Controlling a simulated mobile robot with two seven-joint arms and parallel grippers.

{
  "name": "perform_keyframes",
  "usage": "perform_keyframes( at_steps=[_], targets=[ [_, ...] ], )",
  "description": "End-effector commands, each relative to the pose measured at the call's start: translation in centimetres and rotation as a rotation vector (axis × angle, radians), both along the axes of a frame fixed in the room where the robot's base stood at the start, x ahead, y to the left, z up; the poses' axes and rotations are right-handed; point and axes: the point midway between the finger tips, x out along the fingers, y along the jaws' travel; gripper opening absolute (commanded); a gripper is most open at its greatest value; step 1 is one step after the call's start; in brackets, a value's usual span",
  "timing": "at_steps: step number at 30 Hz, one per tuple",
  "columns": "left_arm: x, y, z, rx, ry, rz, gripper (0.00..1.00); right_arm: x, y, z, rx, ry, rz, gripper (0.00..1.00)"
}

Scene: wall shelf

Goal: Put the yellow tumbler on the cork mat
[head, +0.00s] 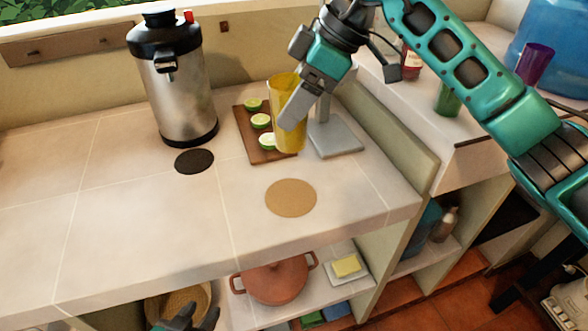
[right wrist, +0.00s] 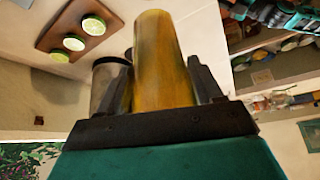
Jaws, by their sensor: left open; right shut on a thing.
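The yellow tumbler (head: 285,90) is upright in the head view, in front of the right edge of the wooden board. My right gripper (head: 291,112) is shut on it from the right. The right wrist view shows the tumbler (right wrist: 163,62) between the two fingers of my right gripper (right wrist: 160,68). I cannot tell whether its base touches anything. The round tan cork mat (head: 291,198) lies bare on the counter, nearer than the tumbler. My left gripper (head: 187,318) is open and empty at the bottom edge of the head view, partly cut off, below the counter's front edge.
A wooden board (head: 252,147) with lime halves lies beside the tumbler, and a grey stand (head: 338,139) is to its right. A steel urn (head: 178,95) stands behind a dark round mat (head: 194,161). A red pot (head: 275,281) sits on the shelf below. The counter's front left is clear.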

Motion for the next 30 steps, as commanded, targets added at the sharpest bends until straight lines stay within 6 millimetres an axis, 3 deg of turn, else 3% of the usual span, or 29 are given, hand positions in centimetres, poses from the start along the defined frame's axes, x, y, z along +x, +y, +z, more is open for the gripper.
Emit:
perform_keyframes(
  at_steps=[3,9,30],
  targets=[
    [0.0,0.0,0.0,0.0,0.0,0.0,0.43,0.0,0.0,-3.0,0.001,0.003,-0.001,0.16],
    [0.0,0.0,-0.1,0.0,0.0,0.0,0.43,0.0,0.0,-7.2,0.001,0.001,0.0,0.16],
    [-0.2,0.0,-0.3,0.0,0.003,0.001,0.43,0.0,0.0,-13.5,0.001,-0.003,0.001,0.16]
  ],
)
